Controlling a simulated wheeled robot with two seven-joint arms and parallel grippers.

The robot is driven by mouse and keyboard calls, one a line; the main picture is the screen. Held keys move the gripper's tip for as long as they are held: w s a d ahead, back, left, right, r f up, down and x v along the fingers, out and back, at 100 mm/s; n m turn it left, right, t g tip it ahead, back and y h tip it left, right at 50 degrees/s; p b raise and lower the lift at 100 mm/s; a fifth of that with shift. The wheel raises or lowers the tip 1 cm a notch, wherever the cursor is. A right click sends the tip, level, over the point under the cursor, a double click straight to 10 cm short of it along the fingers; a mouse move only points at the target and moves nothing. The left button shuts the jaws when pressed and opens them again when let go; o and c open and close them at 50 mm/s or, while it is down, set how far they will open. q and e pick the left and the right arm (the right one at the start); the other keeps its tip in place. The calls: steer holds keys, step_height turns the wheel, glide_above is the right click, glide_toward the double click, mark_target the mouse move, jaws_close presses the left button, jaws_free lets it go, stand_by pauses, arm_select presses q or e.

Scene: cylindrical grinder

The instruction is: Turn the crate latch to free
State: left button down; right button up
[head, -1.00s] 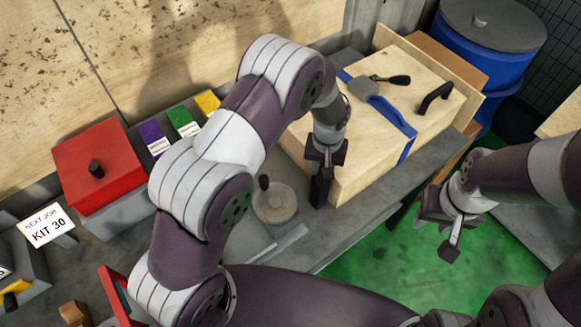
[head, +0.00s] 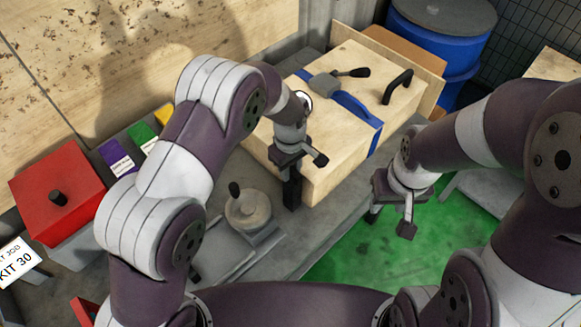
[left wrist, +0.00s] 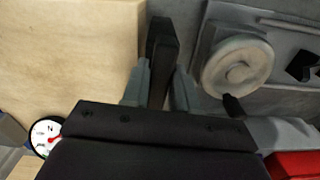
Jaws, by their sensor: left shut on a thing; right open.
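The wooden crate (head: 330,180) stands on the bench, right of centre in the head view. A blue strap (head: 376,140) crosses it. On its top, a grey latch block (head: 324,83) carries a lever with a black knob (head: 362,72), pointing right. My left gripper (head: 291,172) is at the crate's near left side, below its top and away from this lever. It is shut on a dark bar (left wrist: 160,45) that stands beside the crate's wooden side; I cannot tell if they are joined. My right gripper (head: 390,219) is open and empty, right of the crate.
A black handle (head: 398,86) rises from the crate top. A round handwheel (head: 248,211) is left of my left gripper. A red box (head: 62,185) and coloured bins stand further left. A blue barrel (head: 440,45) is behind. Green floor (head: 340,255) is open.

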arm_select(q)
steer(key=shift+n, duration=0.3)
steer(key=shift+r, duration=0.1)
steer(key=c, duration=1)
jaws_free()
steer(key=shift+o, duration=0.2)
step_height(320, 180, up, 10)
steer(key=b, duration=0.2)
steer(key=shift+b, duration=0.4)
step_height(320, 180, up, 3)
steer(key=shift+f+p, duration=0.2)
steer(key=shift+p, duration=0.5)
